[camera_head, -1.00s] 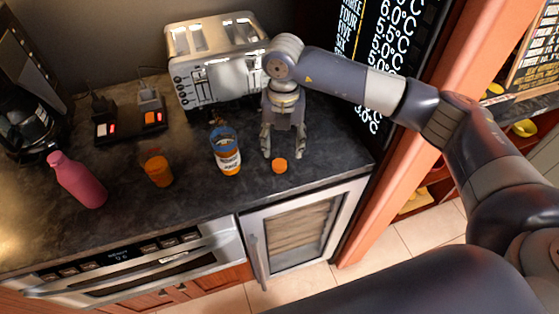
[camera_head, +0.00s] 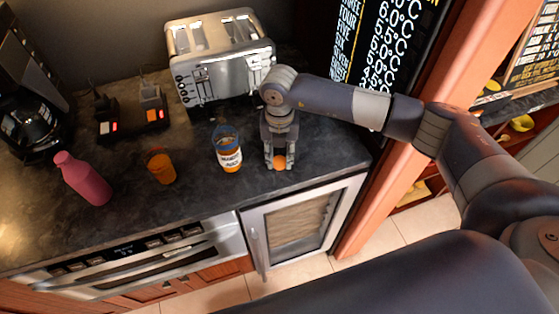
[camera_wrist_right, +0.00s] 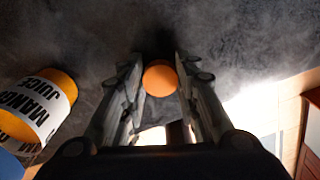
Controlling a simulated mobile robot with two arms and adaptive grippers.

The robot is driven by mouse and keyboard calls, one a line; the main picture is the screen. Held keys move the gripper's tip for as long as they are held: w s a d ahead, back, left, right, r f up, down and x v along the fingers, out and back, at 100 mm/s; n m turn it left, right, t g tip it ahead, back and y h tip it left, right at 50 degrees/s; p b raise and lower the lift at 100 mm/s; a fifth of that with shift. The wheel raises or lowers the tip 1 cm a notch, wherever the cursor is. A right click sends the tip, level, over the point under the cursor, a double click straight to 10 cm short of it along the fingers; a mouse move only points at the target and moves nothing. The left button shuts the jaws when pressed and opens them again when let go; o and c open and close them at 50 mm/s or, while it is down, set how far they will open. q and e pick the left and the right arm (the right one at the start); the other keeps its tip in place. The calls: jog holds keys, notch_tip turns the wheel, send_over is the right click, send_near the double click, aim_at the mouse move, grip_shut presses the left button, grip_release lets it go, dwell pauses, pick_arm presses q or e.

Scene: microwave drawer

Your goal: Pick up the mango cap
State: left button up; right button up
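The mango cap (camera_head: 280,162) is a small round orange disc near the right end of the dark counter. My right gripper (camera_head: 280,160) points down over it, with a finger close against each side. In the right wrist view the cap (camera_wrist_right: 160,78) sits between the fingertips, which look closed on it. I cannot tell whether it is clear of the counter. The mango juice bottle (camera_head: 229,152), with a white label and orange contents, stands open to the left of the gripper. Part of the bottle (camera_wrist_right: 38,108) shows at left in the wrist view. My left gripper is not in view.
A silver toaster (camera_head: 220,65) stands behind the gripper. An orange cup-like container (camera_head: 161,168) and a pink bottle (camera_head: 82,180) stand farther left. A power strip (camera_head: 130,122) and a coffee maker (camera_head: 30,120) are behind them. The counter's front edge is close to the cap.

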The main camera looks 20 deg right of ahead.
aim_at(279, 159)
jog(key=shift+w+r+b, duration=0.15)
jog(key=shift+r+b, duration=0.35)
jog(key=shift+r, duration=0.1)
notch_tip(279, 159, up, 2)
jog(key=shift+r+b, duration=0.1)
jog(key=shift+b, duration=0.65)
pick_arm(q)
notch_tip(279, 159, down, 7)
jog(key=b, duration=0.4)
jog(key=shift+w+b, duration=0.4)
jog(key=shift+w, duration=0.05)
pick_arm(e)
jog(key=s+a, duration=0.3)
jog(key=s, duration=0.1)
jog(key=s+a+r, duration=0.1)
jog(key=s+a, duration=0.2)
jog(key=s, duration=0.1)
jog(key=s+a, duration=0.4)
jog(key=shift+s+r, duration=0.3)
jog(key=shift+s, duration=0.05)
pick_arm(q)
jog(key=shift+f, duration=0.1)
pick_arm(e)
jog(key=shift+c, duration=0.8)
jog(key=shift+d, duration=0.1)
